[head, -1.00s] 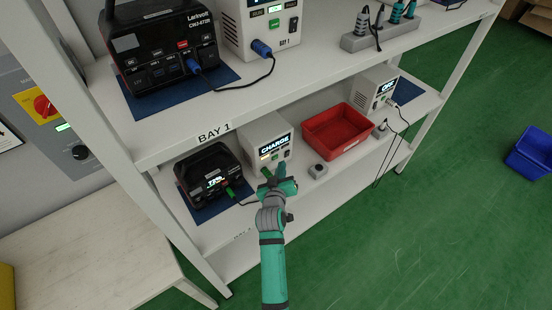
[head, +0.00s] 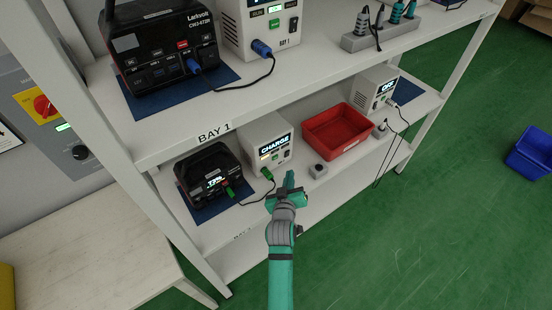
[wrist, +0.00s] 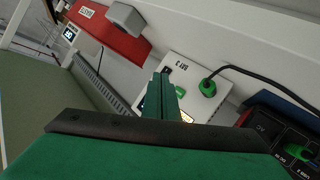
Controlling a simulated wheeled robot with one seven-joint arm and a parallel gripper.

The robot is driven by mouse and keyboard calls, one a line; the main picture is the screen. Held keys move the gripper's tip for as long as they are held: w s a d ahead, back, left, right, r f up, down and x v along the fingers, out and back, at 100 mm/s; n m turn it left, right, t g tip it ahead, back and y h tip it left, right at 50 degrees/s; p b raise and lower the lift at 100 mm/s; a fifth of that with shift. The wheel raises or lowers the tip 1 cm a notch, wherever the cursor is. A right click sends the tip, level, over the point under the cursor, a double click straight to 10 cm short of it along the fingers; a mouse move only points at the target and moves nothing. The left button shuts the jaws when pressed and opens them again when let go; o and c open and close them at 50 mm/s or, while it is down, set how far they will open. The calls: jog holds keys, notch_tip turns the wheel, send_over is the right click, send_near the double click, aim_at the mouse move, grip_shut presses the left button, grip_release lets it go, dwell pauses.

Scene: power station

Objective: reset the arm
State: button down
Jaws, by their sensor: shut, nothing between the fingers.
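My gripper (head: 289,181) is the teal end of my arm, in front of the lower shelf in the head view. Its fingers are together with nothing between them. In the wrist view the closed green fingers (wrist: 160,97) point toward a white charger. That charger (head: 266,142) stands on the lower shelf with a lit "CHARGE" display, and a green plug (head: 267,173) sits at its front. My gripper is to the right of the plug and apart from it. A cable runs from the plug to a black power station (head: 209,174) with a lit percentage display.
A small grey block (head: 318,170) and a red bin (head: 337,130) are close right of my gripper on the lower shelf. A second white unit reading "OFF" (head: 376,90) stands farther right. The upper shelf edge (head: 300,88) overhangs. Green floor (head: 430,220) at the right is clear.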

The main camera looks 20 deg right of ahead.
dwell(0.3)
jog(key=s+a+f+t+y, duration=0.1)
jog(key=s+a+f+y, duration=0.1)
jog(key=s+a, duration=0.65)
jog(key=s+a+f+y, duration=0.1)
jog(key=s+a+f, duration=0.3)
jog(key=s, duration=0.7)
jog(key=s+a+r+y, duration=0.1)
jog(key=s+a+r, duration=0.1)
jog(key=s+r, duration=0.2)
jog(key=s+a+r+y, duration=0.1)
jog(key=s+r, duration=0.3)
jog(key=s, duration=0.7)
jog(key=s+a+r+t, duration=0.1)
jog(key=s+a+r, duration=0.3)
jog(key=s, duration=0.3)
jog(key=shift+s+r+m+y, duration=0.2)
jog(key=shift+r+m+y, duration=0.05)
jog(key=shift+m+y, duration=0.15)
